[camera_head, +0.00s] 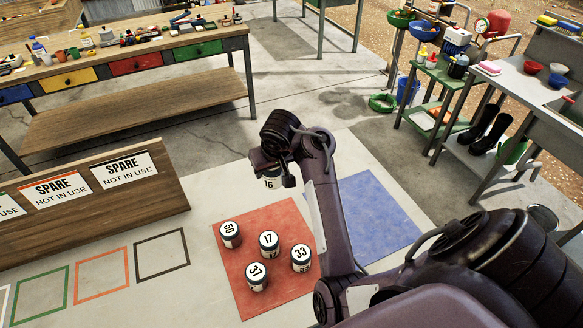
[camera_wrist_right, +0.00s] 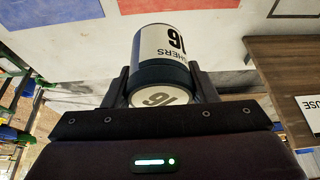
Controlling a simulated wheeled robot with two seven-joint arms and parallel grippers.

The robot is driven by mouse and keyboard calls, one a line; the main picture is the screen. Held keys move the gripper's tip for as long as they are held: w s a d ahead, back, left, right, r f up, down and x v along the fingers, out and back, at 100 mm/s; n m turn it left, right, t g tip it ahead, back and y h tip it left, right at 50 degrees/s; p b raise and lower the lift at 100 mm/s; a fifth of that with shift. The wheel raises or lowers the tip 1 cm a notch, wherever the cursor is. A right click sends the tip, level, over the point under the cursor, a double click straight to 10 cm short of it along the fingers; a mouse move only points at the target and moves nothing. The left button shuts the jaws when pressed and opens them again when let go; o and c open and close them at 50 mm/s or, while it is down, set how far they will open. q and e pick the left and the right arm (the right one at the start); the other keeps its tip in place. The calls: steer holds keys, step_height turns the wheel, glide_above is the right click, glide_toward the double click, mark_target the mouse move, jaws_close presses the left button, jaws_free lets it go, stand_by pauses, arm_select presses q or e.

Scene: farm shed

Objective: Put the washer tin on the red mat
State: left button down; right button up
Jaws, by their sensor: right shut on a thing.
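My right gripper (camera_head: 272,172) is shut on a tin marked 16 (camera_head: 271,183), which is partly hidden by the gripper in the head view. In the right wrist view the white and dark tin (camera_wrist_right: 165,50) sits between both fingers, its label ending in "SHERS". It is held near the far edge of the red mat (camera_head: 235,270); its exact height is hard to tell. Several similar numbered tins, such as 17 (camera_head: 269,244) and 33 (camera_head: 301,258), stand on the red mat. My left gripper is not in view.
A blue mat (camera_head: 375,220) lies right of the red mat, partly behind my right arm. A wooden board with "SPARE NOT IN USE" signs (camera_head: 125,170) stands at left, with coloured floor outlines before it. A workbench (camera_head: 140,95) and a green side table (camera_head: 440,75) stand farther back.

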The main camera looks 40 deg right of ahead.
steer(key=shift+s+d+f, duration=0.45)
steer(key=shift+d+f, duration=0.1)
steer(key=shift+d, duration=0.2)
step_height(320, 180, down, 14)
steer(key=b, duration=0.4)
steer(key=shift+f, duration=2.5)
steer(key=shift+a+f+b, duration=0.1)
steer(key=shift+f+b, duration=0.05)
steer(key=shift+b, duration=0.15)
steer(key=o, duration=1)
